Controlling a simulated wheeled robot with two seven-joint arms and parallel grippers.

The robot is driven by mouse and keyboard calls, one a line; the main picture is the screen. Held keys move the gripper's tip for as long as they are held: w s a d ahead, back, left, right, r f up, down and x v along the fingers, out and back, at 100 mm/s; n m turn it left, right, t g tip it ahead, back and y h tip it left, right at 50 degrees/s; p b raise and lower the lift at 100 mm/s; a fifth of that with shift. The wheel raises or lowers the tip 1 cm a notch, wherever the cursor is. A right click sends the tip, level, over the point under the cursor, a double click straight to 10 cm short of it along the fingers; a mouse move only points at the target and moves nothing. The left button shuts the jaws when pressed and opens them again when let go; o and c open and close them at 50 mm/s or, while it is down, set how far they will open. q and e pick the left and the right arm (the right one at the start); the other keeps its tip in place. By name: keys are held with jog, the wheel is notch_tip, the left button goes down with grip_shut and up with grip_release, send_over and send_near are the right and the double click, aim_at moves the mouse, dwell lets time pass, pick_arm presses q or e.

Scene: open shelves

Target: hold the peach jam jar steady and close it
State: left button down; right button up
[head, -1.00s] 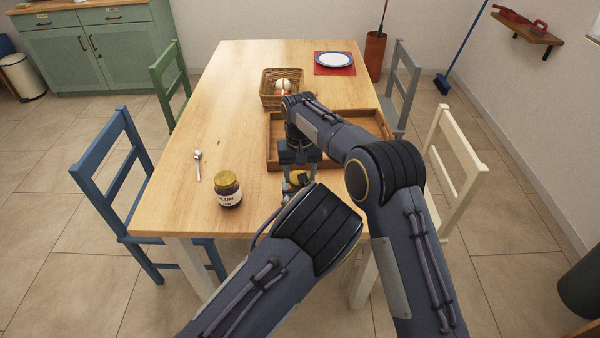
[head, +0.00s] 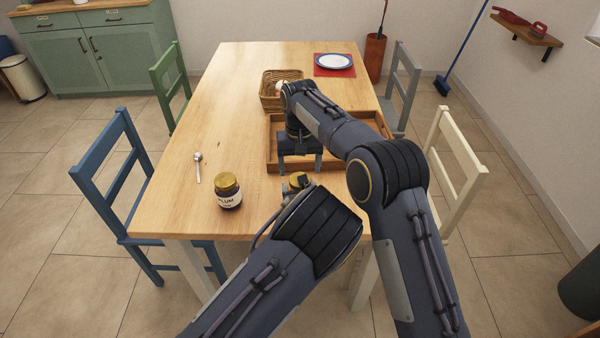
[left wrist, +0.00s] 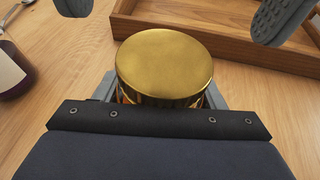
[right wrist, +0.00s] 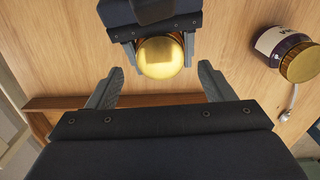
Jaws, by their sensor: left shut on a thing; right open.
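The peach jam jar is mostly hidden, with its gold lid on top (left wrist: 164,68); the lid also shows in the head view (head: 298,180) and the right wrist view (right wrist: 160,57). My left gripper (left wrist: 160,92) is shut on the jar below the lid, by the table's front edge. Its jaws are mostly hidden in the head view. My right gripper (head: 300,167) is open and empty above the lid, fingers pointing down, apart from it. Its spread fingers also show in the right wrist view (right wrist: 160,70). I cannot tell how tightly the lid sits.
A plum jam jar (head: 229,193) with a gold lid stands to the left, with a spoon (head: 198,168) behind it. A wooden tray (head: 272,140) lies behind the grippers, and a wicker basket (head: 269,94) stands further back. The table's left half is mostly clear.

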pick_arm(q)
jog(key=shift+f, duration=0.1)
pick_arm(e)
jog(key=shift+r, duration=0.55)
jog(key=shift+c, duration=0.3)
notch_tip(320, 180, up, 4)
jog(key=n, duration=0.3)
jog(key=shift+f, duration=0.25)
jog(key=shift+f, duration=0.1)
jog(key=shift+f, duration=3.95)
jog(key=c, duration=1)
jog(key=o, duration=1.1)
